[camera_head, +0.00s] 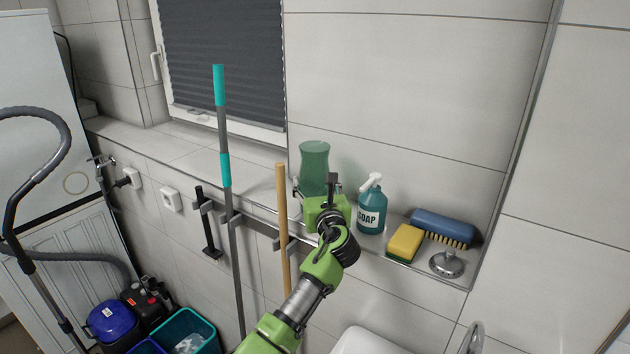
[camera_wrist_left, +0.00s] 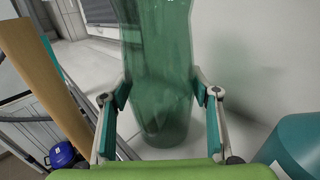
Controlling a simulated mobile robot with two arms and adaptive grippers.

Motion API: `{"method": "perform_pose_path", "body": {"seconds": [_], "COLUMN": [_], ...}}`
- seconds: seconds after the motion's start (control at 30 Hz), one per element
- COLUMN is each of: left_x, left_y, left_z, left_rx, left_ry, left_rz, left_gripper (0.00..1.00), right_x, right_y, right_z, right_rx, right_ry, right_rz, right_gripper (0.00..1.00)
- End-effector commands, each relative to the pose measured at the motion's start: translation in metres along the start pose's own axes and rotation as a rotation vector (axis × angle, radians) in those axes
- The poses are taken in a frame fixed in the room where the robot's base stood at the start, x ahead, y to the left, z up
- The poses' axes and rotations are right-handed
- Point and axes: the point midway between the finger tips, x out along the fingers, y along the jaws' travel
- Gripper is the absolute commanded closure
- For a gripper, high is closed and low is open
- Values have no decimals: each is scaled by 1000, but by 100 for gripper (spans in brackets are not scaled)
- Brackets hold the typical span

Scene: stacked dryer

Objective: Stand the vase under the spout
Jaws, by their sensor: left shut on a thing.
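The vase (camera_head: 314,165) is tall, green and see-through, and stands upright on the tiled ledge, left of the soap bottle. My left gripper (camera_head: 320,192) reaches it from the front and is shut on it. In the left wrist view the vase (camera_wrist_left: 160,50) is between the two fingers of the gripper (camera_wrist_left: 160,88). Its base appears to be on or just above the ledge; I cannot tell which. A small metal wall tap (camera_head: 103,162) is at the far left. A curved chrome fitting (camera_head: 474,338) shows at the bottom edge. My right gripper is not in view.
Right of the vase are a teal soap bottle (camera_head: 371,208), a yellow sponge (camera_head: 405,243), a blue brush (camera_head: 443,228) and a chrome plug-like piece (camera_head: 447,264). A mop (camera_head: 226,200) and a wooden handle (camera_head: 282,215) stand in front. The ledge left of the vase is clear.

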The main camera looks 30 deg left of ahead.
Motion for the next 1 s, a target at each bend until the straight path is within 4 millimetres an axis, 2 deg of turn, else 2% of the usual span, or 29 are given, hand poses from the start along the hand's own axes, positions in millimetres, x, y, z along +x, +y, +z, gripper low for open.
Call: {"method": "perform_pose_path", "body": {"seconds": [0.37, 0.4, 0.47, 0.87, 1.0], "left_x": [0, 0, 0, 0, -16], "left_y": [0, 0, 0, 0, -1], "left_z": [-3, -6, -5, -1, -5], "left_rx": [-1, -1, -1, -3, -2], "left_ry": [-5, -1, -1, -2, -2], "left_rz": [-1, -1, 0, -1, -2], "left_gripper": [84, 42, 28, 28, 28], "right_x": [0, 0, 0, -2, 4], "right_y": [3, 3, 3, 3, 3], "right_z": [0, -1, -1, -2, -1], "right_rx": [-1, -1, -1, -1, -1], "right_ry": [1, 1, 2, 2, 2], "right_rz": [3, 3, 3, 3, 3], "right_gripper": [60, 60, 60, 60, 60]}}
